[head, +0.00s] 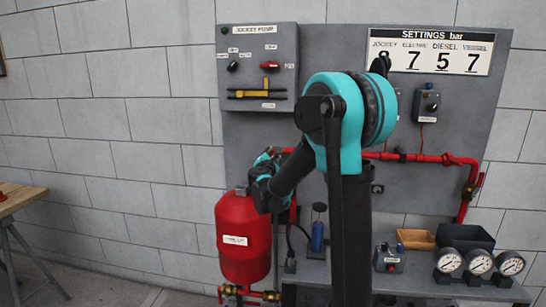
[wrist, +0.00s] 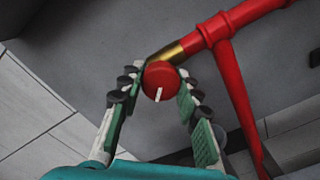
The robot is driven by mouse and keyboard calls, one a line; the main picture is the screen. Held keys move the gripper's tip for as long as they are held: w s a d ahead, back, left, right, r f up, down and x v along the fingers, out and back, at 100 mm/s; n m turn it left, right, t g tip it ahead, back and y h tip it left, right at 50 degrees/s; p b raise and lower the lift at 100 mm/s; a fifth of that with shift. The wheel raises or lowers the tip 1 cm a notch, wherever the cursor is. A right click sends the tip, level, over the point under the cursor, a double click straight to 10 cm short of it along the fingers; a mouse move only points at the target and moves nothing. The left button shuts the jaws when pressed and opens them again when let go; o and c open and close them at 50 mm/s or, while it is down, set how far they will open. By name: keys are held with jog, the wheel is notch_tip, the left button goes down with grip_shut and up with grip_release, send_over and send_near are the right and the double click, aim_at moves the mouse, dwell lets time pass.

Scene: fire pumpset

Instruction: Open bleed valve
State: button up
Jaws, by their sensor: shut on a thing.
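The bleed valve shows in the wrist view as a round red knob (wrist: 161,76) with a white pointer mark. It sits by a brass fitting (wrist: 166,55) at the end of a red pipe (wrist: 236,20). My gripper (wrist: 158,88) has its two fingers on either side of the knob, shut on it. In the head view my gripper (head: 264,170) is above the red vessel (head: 243,236), near the red pipe. The knob is hidden there by my arm.
A grey panel (head: 466,110) behind my arm carries the jockey pump box (head: 258,60) and a settings sign (head: 432,51). A wooden table (head: 15,201) stands far left.

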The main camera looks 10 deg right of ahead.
jog(key=shift+n, duration=1.7)
jog(key=shift+f+n, duration=0.1)
jog(key=shift+n, duration=0.2)
jog(key=o, duration=1.2)
jog(key=shift+c, duration=0.2)
jog(key=v, duration=1.2)
